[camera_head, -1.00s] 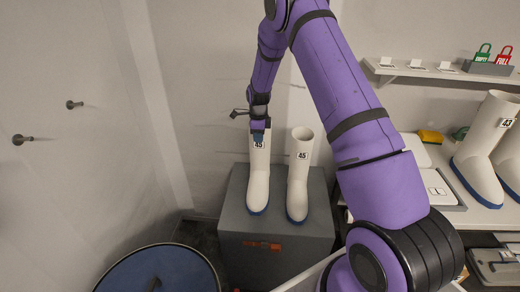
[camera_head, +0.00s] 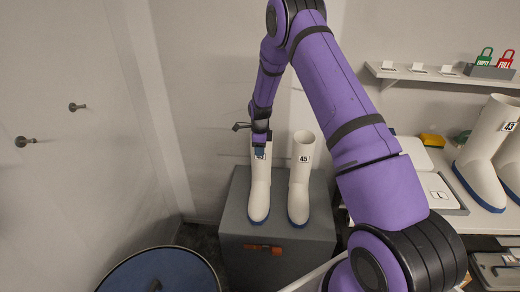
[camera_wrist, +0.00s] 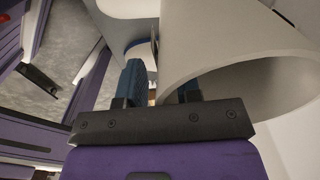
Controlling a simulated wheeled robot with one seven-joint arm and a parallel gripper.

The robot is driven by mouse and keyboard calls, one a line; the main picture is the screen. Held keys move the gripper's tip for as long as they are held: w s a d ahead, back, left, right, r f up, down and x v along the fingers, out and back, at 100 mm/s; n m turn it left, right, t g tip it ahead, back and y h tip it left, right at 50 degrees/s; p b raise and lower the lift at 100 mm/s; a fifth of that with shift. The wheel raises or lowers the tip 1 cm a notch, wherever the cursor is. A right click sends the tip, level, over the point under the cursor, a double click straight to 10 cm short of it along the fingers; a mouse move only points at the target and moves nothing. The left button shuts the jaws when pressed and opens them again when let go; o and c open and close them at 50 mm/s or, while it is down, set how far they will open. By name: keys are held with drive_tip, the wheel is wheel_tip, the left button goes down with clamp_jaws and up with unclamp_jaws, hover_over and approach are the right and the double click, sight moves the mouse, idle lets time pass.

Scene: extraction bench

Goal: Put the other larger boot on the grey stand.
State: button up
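Two tall white boots with blue soles and "45" labels stand side by side on the grey stand (camera_head: 235,215) in the head view. My gripper (camera_head: 260,148) is at the top rim of the left boot (camera_head: 259,190), with its fingers at the boot's wall. The right boot (camera_head: 299,185) stands upright, apart from the gripper. In the wrist view, my gripper (camera_wrist: 160,90) has blue fingers on either side of the wall of a white boot (camera_wrist: 215,45), whose opening faces the camera. The far part of one finger is hidden by the boot.
Two white boots labelled "43" (camera_head: 483,150) stand on the bench at the right. A round blue-topped container (camera_head: 130,275) stands at the front left. A wall shelf (camera_head: 430,74) holds cards and green and red tags. Two pegs stick out of the left wall.

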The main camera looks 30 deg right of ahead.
drive_tip(key=shift+r, duration=0.1)
wheel_tip(320, 180, up, 13)
drive_tip(key=shift+f, duration=0.2)
drive_tip(key=s+a+r+n+t, duration=0.1)
drive_tip(key=s+a+r+n, duration=0.1)
drive_tip(key=s+r+n, duration=0.35)
drive_tip(key=s+a+r+n+t, duration=0.1)
drive_tip(key=s+a+r+n, duration=0.15)
drive_tip(key=s+r, duration=0.6)
drive_tip(key=s+a+r+n+t, duration=0.1)
drive_tip(key=s+a+r+n, duration=0.25)
drive_tip(key=r, duration=0.75)
drive_tip(key=s+a+r+n+t, duration=0.1)
drive_tip(key=s+n, duration=0.5)
drive_tip(key=s, duration=0.7)
drive_tip(key=s+a+r+n+t, duration=0.1)
drive_tip(key=s+a+r+n, duration=0.1)
drive_tip(key=s+n, duration=0.5)
drive_tip(key=s+r, duration=0.1)
drive_tip(key=s, duration=0.5)
drive_tip(key=shift+s, duration=0.15)
drive_tip(key=shift+a, duration=0.1)
